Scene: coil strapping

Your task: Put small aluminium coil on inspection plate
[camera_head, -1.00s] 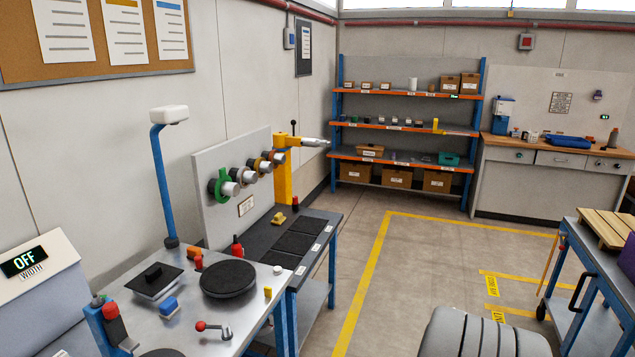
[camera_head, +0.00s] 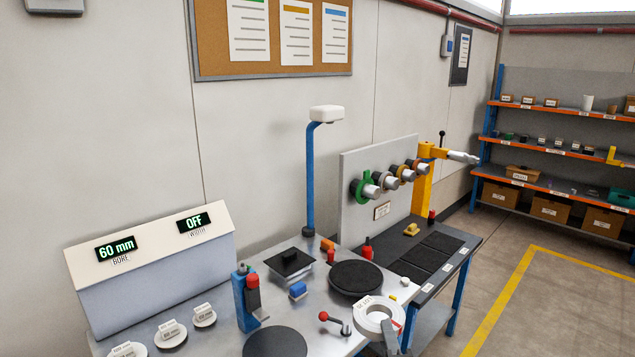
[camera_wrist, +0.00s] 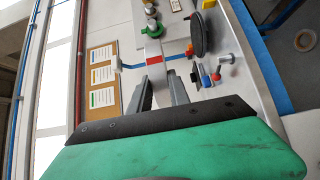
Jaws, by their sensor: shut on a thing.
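The small aluminium coil (camera_head: 371,318) is a pale silver ring with a printed label and a red mark. It shows at the table's front right edge in the head view. My gripper (camera_wrist: 158,82) is shut on it; the coil (camera_wrist: 152,52) is between the grey fingers in the wrist view. In the head view only a grey part of my gripper shows beside the coil. Two round black plates are on the metal table, one behind the coil (camera_head: 355,278) and one at the front (camera_head: 275,343), partly cut off. I cannot tell which is the inspection plate.
A red-knobbed crank (camera_head: 335,322) stands just left of the coil. A blue post with a red top (camera_head: 247,295), a blue block (camera_head: 298,290) and a red bottle (camera_head: 367,249) are nearby. A lamp post (camera_head: 310,180) rises behind. White labelled discs (camera_head: 172,332) lie at left.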

